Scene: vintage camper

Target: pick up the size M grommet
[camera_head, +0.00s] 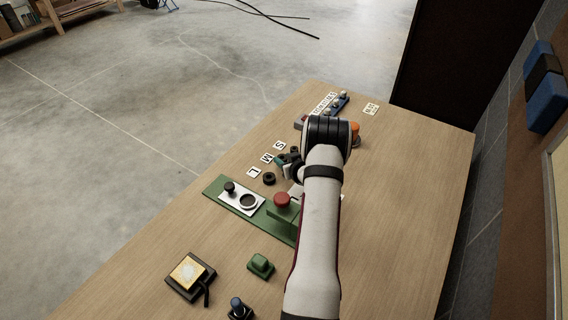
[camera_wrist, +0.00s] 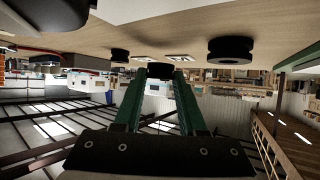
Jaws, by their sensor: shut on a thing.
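In the wrist view, my gripper (camera_wrist: 160,76) has its two green fingers closed on a black ring, the size M grommet (camera_wrist: 160,70). It appears to be held off the wooden table. A larger black grommet (camera_wrist: 230,49) stands on the table to the right, and a smaller one (camera_wrist: 120,55) to the left. In the head view, my gripper (camera_head: 283,162) is beside the cards L (camera_head: 254,172), M (camera_head: 267,158) and S (camera_head: 279,146). The large grommet (camera_head: 269,179) lies near the L card. My arm hides part of this area.
A green board (camera_head: 215,187) with a white plate and a red button (camera_head: 283,199) is close in front. A green block (camera_head: 260,265) and a black-framed yellow pad (camera_head: 188,271) are nearer. A blue rail (camera_head: 341,104) lies behind. The table's left strip is clear.

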